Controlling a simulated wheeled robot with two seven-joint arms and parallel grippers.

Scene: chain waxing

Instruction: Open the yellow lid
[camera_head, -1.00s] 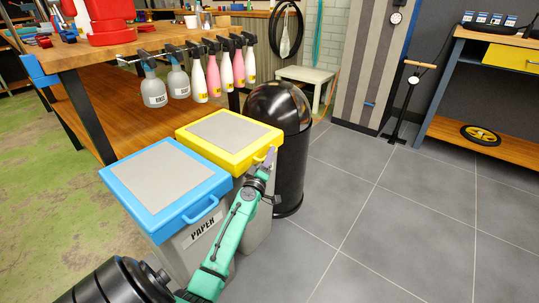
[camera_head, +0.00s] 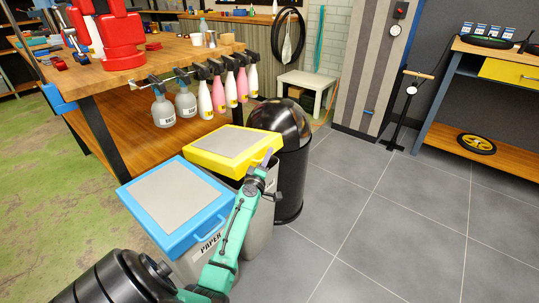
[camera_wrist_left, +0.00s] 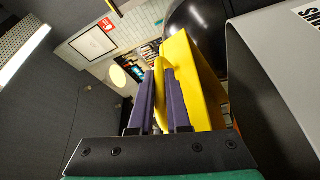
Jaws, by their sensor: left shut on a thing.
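The yellow lid (camera_head: 228,144), with a grey panel on top, sits on the far grey bin, behind the blue-lidded one. It looks tilted, its handle side raised a little. My left gripper (camera_head: 266,163) is at its right side. In the left wrist view, the purple fingers of this gripper (camera_wrist_left: 161,80) are shut on the lid's yellow loop handle (camera_wrist_left: 160,66). The lid's yellow edge (camera_wrist_left: 190,85) is just right of the fingers, with a gap to the grey bin wall (camera_wrist_left: 265,60). My right gripper is not in view.
The blue-lidded paper bin (camera_head: 140,203) stands directly in front. A black round-topped trash can (camera_head: 290,175) is close at the right. The wooden workbench (camera_head: 118,75), with spray bottles (camera_head: 205,100) hanging from it, is behind. Grey floor to the right is clear.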

